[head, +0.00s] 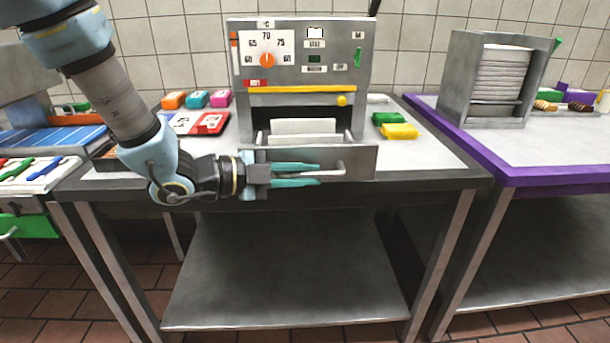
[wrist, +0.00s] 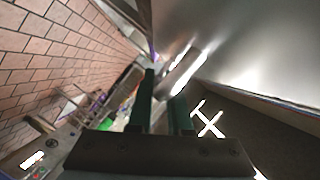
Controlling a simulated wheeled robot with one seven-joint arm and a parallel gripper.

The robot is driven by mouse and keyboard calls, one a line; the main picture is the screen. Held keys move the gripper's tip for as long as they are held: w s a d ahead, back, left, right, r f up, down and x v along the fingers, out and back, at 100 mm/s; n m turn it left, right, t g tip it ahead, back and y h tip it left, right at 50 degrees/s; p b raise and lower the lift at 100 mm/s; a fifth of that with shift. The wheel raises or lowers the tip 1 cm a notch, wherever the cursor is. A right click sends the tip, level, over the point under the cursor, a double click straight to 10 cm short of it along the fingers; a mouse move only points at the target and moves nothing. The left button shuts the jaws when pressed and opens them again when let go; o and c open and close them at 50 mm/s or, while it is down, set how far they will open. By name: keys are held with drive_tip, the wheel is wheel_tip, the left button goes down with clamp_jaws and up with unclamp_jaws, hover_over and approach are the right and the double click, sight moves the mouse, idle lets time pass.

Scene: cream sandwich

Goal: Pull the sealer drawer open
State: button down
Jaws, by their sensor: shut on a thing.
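The sealer (head: 302,60) is a grey metal box with a dial, coloured labels and a yellow bar, standing on the middle table. Its drawer (head: 362,163) stands out from the front, and its inside shows behind the front panel. A white block (head: 303,127) is visible in the opening. My gripper (head: 318,174) reaches in from the left, with its teal fingers shut on the drawer handle (head: 341,168). In the wrist view the fingers (wrist: 164,95) are at the bright metal handle (wrist: 180,72), close beside the drawer's front.
Red and white cards (head: 208,123) and small coloured boxes (head: 197,99) lie left of the sealer. Green and yellow blocks (head: 399,131) lie to its right. A purple-edged table (head: 540,174) with a metal dispenser (head: 498,80) stands at right. The lower shelf (head: 285,270) is empty.

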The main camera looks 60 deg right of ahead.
drive_tip(key=shift+f, duration=0.1)
drive_tip(key=c, duration=0.8)
unclamp_jaws()
drive_tip(key=shift+c, duration=0.2)
drive_tip(key=shift+w, duration=0.1)
drive_tip(key=b+v, duration=0.1)
drive_tip(key=v, duration=0.9)
drive_tip(key=shift+w+a+r+b, duration=0.15)
drive_tip(key=shift+a+r+b, duration=0.05)
drive_tip(key=shift+a+b, duration=0.1)
